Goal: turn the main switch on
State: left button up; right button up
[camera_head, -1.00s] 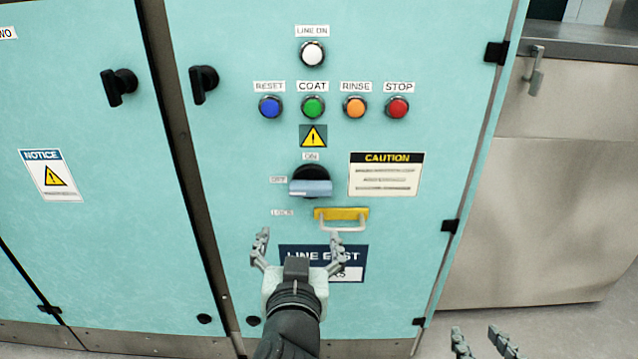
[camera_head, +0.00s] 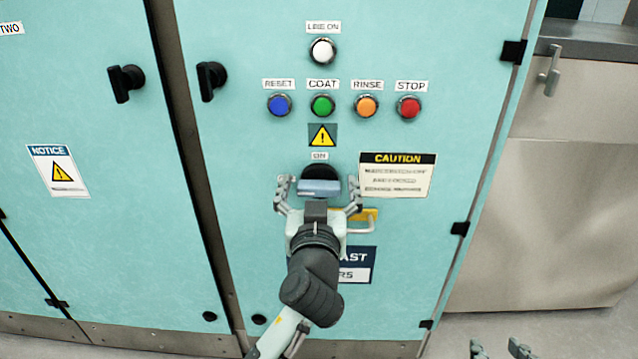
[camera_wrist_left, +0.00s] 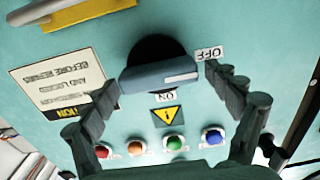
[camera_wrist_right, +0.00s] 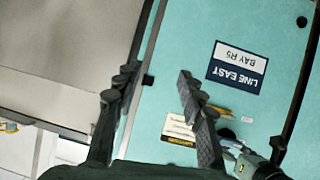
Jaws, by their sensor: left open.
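The main switch is a black round base with a grey-blue bar handle (camera_head: 319,187) on the teal cabinet door. Its handle lies level, and in the left wrist view the handle (camera_wrist_left: 160,74) has its white mark toward the OFF label (camera_wrist_left: 209,53). The ON label (camera_head: 320,156) is above the switch in the head view. My left gripper (camera_head: 318,192) is open, with one finger at each side of the handle and gaps visible in the left wrist view. Whether a fingertip touches it I cannot tell. My right gripper (camera_wrist_right: 158,78) is open and empty, low at the right.
Blue (camera_head: 279,105), green (camera_head: 323,105), orange (camera_head: 366,106) and red (camera_head: 409,107) buttons and a white lamp (camera_head: 322,51) are above. A caution sign (camera_head: 397,176) is at the right.

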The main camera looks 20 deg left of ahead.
pick_arm(q)
jog(key=shift+c, duration=0.3)
